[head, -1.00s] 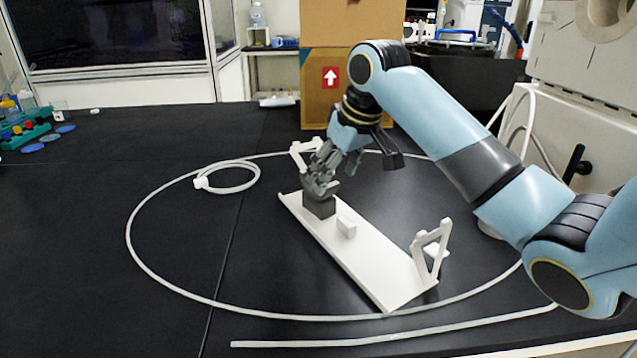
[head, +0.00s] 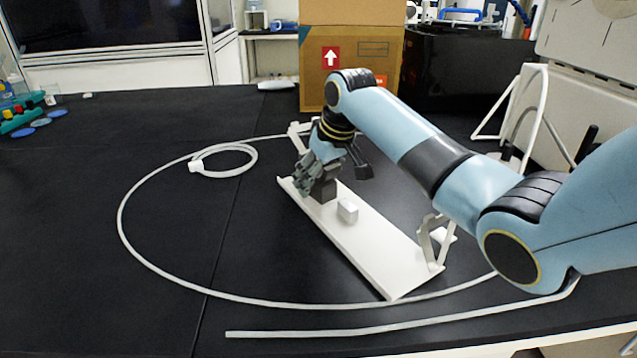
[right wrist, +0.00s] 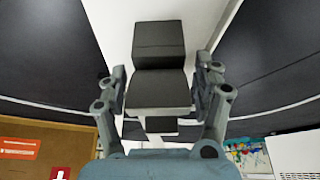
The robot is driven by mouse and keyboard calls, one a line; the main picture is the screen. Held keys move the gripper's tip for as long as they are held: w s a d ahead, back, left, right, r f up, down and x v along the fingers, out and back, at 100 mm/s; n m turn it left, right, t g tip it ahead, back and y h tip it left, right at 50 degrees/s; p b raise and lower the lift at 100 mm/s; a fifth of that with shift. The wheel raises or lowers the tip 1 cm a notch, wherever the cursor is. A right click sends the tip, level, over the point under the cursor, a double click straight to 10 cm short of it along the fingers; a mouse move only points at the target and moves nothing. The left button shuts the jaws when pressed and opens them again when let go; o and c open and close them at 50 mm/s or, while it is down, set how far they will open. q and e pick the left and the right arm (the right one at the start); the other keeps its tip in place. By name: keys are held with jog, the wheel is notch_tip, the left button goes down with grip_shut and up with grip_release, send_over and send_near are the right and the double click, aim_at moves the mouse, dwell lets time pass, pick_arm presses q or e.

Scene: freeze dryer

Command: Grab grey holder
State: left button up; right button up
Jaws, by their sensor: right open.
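The grey holder (head: 325,191) is a dark grey block standing on a white board (head: 372,250) on the black table. In the right wrist view the holder (right wrist: 160,62) fills the gap between my right gripper's fingers (right wrist: 163,88). My right gripper (head: 312,186) is open, with one finger on each side of the holder. In the head view the fingers partly hide the holder. My left gripper is not in view.
A small white block (head: 348,211) sits on the board beside the holder. White upright brackets (head: 433,240) stand at the board's ends. A white tube (head: 165,280) loops around the board. A cardboard box (head: 348,70) stands behind.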

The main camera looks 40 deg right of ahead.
grip_shut()
dwell(0.5)
